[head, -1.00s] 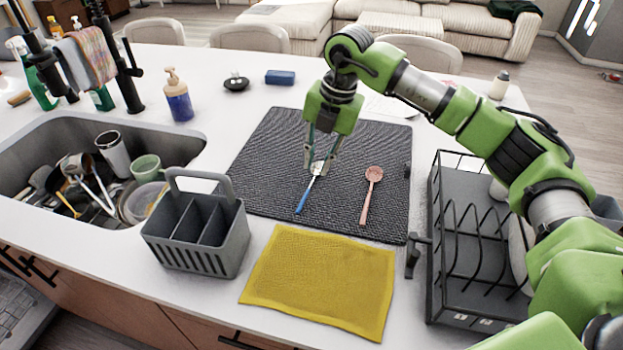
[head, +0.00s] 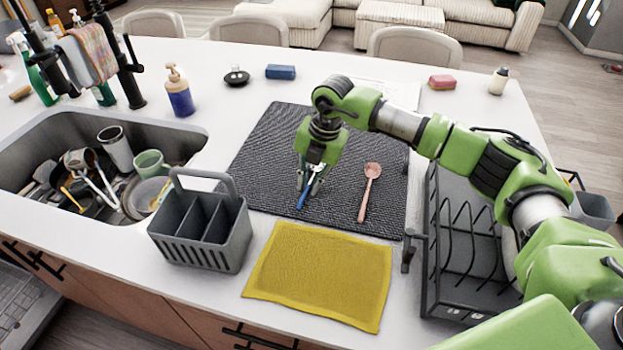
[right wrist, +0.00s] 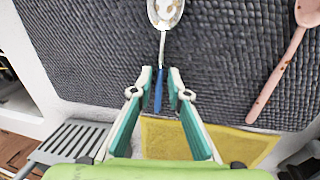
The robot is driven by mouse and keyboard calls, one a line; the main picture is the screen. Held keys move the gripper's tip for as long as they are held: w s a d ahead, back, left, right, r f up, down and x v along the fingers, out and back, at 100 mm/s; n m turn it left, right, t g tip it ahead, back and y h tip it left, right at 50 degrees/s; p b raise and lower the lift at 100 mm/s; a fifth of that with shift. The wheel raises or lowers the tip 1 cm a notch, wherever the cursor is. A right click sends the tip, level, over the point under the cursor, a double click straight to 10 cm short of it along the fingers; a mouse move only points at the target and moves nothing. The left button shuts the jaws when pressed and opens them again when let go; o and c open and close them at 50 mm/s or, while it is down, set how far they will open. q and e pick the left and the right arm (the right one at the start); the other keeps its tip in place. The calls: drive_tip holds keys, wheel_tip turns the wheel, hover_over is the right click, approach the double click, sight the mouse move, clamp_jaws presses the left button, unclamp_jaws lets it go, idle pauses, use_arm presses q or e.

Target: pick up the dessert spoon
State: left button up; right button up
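The dessert spoon has a blue handle (head: 302,201) and lies on the dark drying mat (head: 262,158). In the right wrist view its spotted metal bowl (right wrist: 165,12) points up the picture and its blue handle (right wrist: 158,92) points down. My right gripper (head: 308,190) is low over the spoon and hides most of it in the head view. In the right wrist view the fingertips (right wrist: 160,78) stand on either side of the handle, with a small gap on each side. The gripper is open. My left gripper is not in view.
A pink spoon (head: 369,190) lies to the right on the mat. A grey cutlery caddy (head: 200,235) stands to the left, beside the full sink (head: 190,150). A yellow cloth (head: 320,275) lies in front. A black dish rack (head: 465,230) stands right, under my right arm.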

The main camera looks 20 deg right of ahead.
clamp_jaws()
drive_tip(key=shift+r, duration=0.1)
